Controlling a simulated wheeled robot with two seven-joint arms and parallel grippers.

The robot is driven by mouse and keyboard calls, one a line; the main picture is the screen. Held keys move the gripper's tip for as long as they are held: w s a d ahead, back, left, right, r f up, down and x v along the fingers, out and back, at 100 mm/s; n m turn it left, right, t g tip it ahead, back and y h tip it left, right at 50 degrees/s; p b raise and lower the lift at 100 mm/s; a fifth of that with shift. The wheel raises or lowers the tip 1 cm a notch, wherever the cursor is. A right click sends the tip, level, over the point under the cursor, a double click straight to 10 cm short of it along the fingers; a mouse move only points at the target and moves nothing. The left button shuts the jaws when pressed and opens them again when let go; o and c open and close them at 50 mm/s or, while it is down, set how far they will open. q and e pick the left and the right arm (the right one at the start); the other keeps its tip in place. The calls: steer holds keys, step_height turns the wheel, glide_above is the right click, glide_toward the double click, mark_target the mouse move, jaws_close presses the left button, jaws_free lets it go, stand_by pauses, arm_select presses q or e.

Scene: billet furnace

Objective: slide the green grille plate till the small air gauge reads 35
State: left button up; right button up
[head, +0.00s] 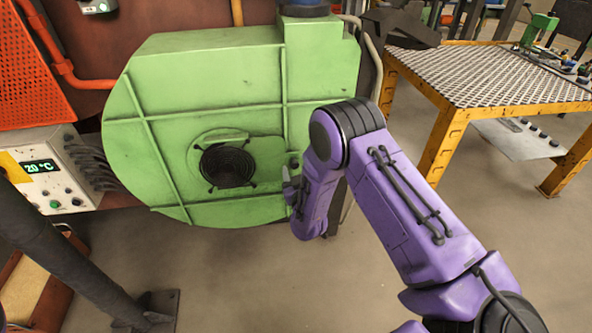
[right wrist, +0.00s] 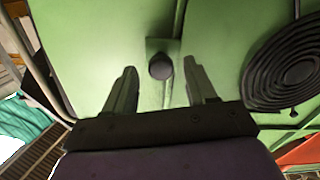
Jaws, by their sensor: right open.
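The green grille plate (head: 266,152) lies on the face of a big green blower housing, beside a round dark grille (head: 229,166). In the right wrist view a dark round knob (right wrist: 160,66) stands on a green tab, with the coiled grille (right wrist: 285,65) to its right. My right gripper (head: 291,187) is at the plate's right end. Its two fingers (right wrist: 160,76) are open, one on each side of the knob, with gaps showing. I cannot make out a small air gauge reading. A small display (head: 97,5) at the top is too small to read. My left gripper is out of view.
A grey control box (head: 62,172) at left shows 20 °C. An orange perforated panel (head: 30,70) and pipe are above it. A yellow-framed table (head: 470,75) with tools stands at right. A dark post with a foot plate (head: 160,312) stands at lower left. Floor between is clear.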

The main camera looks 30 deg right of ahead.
steer(key=v, duration=1)
steer(key=s+f+m+g+y+p, duration=0.1)
steer(key=s+f+g, duration=0.3)
steer(key=s, duration=0.6)
steer(key=s+f+m+g+y+p, duration=0.1)
steer(key=s+f+g, duration=0.4)
steer(key=s, duration=0.5)
steer(key=s+f+m+g+y+p, duration=0.1)
steer(key=s+f+m+g+p, duration=0.2)
steer(key=s, duration=0.6)
steer(key=shift+s+a+f+g+p, duration=0.3)
steer(key=shift+s+f+g+p, duration=0.15)
steer(key=shift+f+g, duration=0.25)
steer(key=shift+w, duration=0.1)
stand_by(1.0)
